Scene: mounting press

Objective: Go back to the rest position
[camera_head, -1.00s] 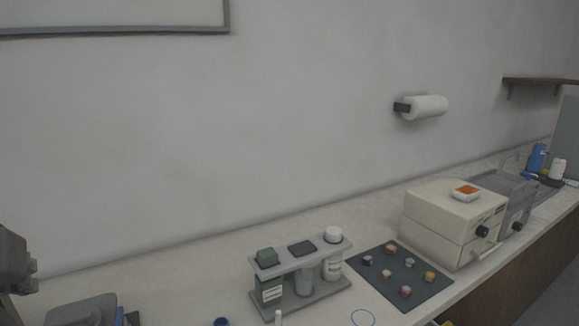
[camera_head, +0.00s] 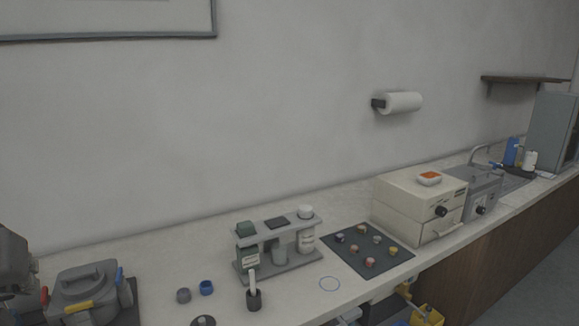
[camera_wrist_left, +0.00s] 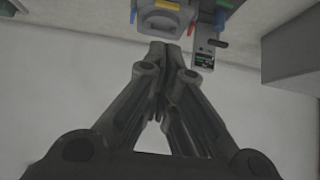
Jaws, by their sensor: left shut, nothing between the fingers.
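My left gripper (camera_wrist_left: 172,48) is shut and empty in the left wrist view, its fingertips together near the top middle. In that view a grey machine with a yellow handle (camera_wrist_left: 165,18) appears just beyond the tips; I see no contact. My right gripper is not in view.
The counter holds a bottle rack (camera_head: 278,250), a dark mat with several small samples (camera_head: 340,262), a cream box unit (camera_head: 395,215), small cups (camera_head: 206,287) and a sink at the far right. A paper roll (camera_head: 402,103) hangs on the wall. Yellow objects (camera_head: 428,315) show below the counter's front edge.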

